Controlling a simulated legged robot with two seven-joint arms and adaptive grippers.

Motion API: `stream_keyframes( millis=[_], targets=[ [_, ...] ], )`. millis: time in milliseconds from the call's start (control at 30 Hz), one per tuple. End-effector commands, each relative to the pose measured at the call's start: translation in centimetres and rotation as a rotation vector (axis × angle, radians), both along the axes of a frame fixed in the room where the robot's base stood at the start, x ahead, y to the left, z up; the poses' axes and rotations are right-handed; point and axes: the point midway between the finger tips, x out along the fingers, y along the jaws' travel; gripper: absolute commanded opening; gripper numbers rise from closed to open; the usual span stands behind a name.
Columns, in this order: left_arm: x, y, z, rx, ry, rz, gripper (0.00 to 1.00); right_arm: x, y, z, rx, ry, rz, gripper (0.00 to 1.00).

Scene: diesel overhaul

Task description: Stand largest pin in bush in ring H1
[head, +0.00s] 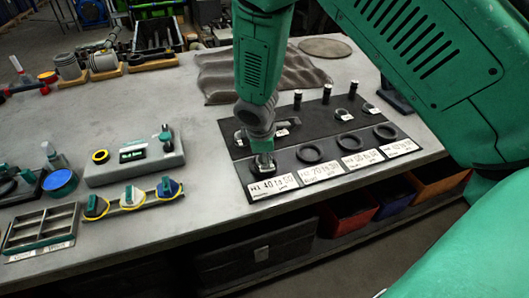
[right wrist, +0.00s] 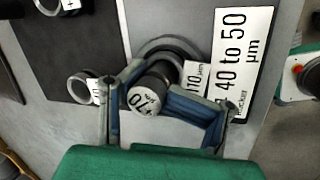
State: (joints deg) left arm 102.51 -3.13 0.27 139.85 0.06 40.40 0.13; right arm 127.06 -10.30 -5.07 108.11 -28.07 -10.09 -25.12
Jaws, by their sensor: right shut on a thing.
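My right gripper (right wrist: 165,110) is shut on a dark pin (right wrist: 146,97) whose pale end cap reads 70. It points down over ring H1 (right wrist: 180,42), a dark ring at the mat's near left corner. In the head view the right gripper (head: 262,163) covers most of ring H1, behind the label H1 40 to 50 µm (head: 272,186). My left gripper is not in view.
More rings, including H2 (head: 312,153), lie along the black mat (head: 262,140). Three dark pins, one at the left (head: 298,99), stand at its back. Tagged bushes (head: 344,115) lie between. A display unit (head: 135,157) stands left; the table edge runs close in front.

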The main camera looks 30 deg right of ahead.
Motion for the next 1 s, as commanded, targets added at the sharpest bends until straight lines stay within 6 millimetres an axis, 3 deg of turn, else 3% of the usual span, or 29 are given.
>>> stream_keyframes(
  millis=[967,1000],
  targets=[
    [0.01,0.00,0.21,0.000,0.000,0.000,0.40,0.03,-0.01,-0.35,0.000,0.000,0.000,0.00],
    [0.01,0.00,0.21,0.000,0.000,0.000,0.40,0.03,0.00,-0.36,0.000,0.000,0.000,0.32]
  ],
)
